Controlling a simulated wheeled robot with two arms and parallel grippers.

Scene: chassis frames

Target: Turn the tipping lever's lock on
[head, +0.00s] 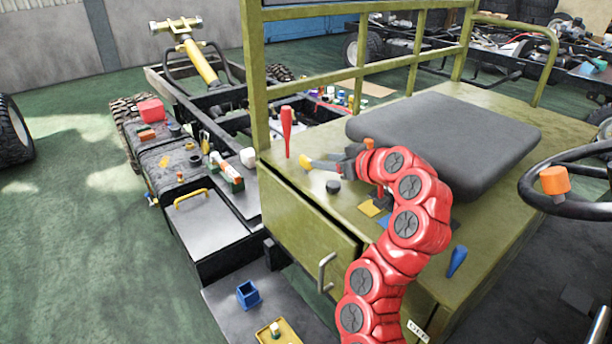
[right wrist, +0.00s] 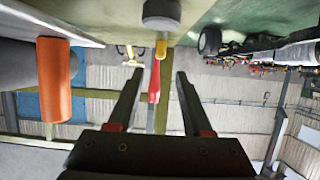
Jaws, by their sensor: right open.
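The red lever (head: 287,130) stands upright at the front left corner of the olive seat box. A small yellow piece (head: 305,161), perhaps its lock, is close to its base; I cannot tell its exact setting. My right gripper (head: 320,164) reaches in over the box top, pointing left, its fingertips close to the yellow piece. In the right wrist view, where the scene appears upside down, the red lever (right wrist: 154,85) and yellow piece (right wrist: 161,48) show between the two spread fingers (right wrist: 158,80), which hold nothing. My left gripper is not in view.
A black knob (head: 333,186) is just below the gripper. An orange cylinder (right wrist: 54,80) is at left in the wrist view. A blue lever (head: 457,260) stands nearer me. The drawer (head: 305,222) is slightly open.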

